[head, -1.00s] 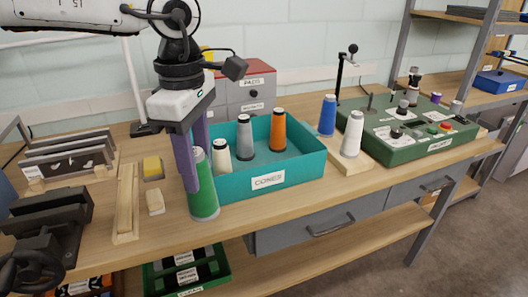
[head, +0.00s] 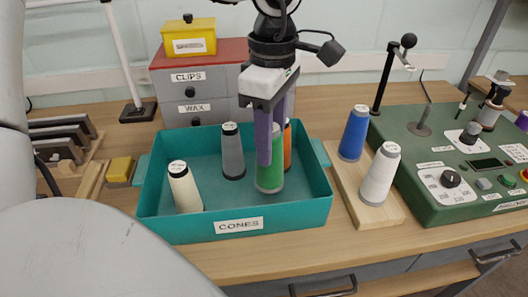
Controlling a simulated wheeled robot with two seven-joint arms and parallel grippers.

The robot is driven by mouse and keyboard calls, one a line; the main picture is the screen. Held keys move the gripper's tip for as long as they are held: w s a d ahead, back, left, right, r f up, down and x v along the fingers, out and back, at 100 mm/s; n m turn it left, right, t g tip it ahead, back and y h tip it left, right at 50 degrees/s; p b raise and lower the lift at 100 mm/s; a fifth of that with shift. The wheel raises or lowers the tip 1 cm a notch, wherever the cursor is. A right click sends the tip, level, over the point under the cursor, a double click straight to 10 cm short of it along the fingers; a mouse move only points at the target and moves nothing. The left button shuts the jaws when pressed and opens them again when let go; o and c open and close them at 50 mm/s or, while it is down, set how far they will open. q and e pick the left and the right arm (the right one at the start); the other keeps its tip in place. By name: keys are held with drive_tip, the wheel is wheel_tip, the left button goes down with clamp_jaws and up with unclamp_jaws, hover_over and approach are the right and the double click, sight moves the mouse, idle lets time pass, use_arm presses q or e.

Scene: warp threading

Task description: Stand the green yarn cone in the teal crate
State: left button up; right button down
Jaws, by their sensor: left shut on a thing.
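The green yarn cone (head: 271,173) is upright inside the right part of the teal crate (head: 174,229), in front of the orange cone (head: 288,146). My left gripper (head: 270,140) comes down from above and is shut on the green cone, its purple fingers on either side of it. The cone's top is partly hidden by the fingers. I cannot tell whether its base touches the crate floor. The crate also holds a cream cone (head: 185,188) at the front left and a grey cone (head: 232,152) at the back middle. My right gripper is not in view.
A wooden board (head: 376,207) right of the crate carries a blue cone (head: 354,134) and a white cone (head: 380,174). A green control panel (head: 440,205) stands further right. Grey drawers (head: 190,105) stand behind. The crate's front middle has free floor.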

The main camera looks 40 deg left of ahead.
sight(270, 168)
use_arm(q)
wheel_tip(270, 168, down, 7)
drive_tip(key=shift+r, duration=0.2)
drive_tip(key=shift+f, duration=0.1)
drive_tip(key=o, duration=0.9)
wheel_tip(270, 168, up, 12)
drive_tip(key=shift+r, duration=0.15)
